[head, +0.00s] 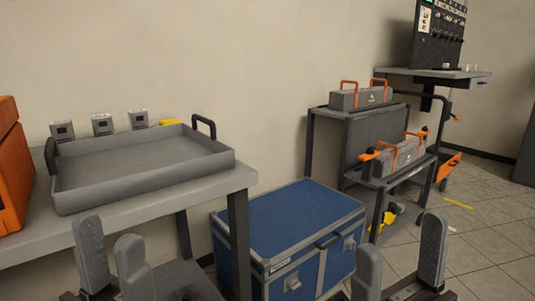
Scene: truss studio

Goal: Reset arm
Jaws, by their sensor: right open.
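My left gripper (110,232) is at the bottom left of the head view, in front of the grey table. Its two grey fingers point up and stand apart, with nothing between them. My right gripper (401,235) is at the bottom right, its fingers wide apart and empty over the floor. The lower parts of both grippers are cut off by the picture's bottom edge.
A grey table (215,184) at left bears a grey tray (140,160) with black handles and an orange case (10,170). A blue chest (290,220) stands between table and grey shelf cart (393,180).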

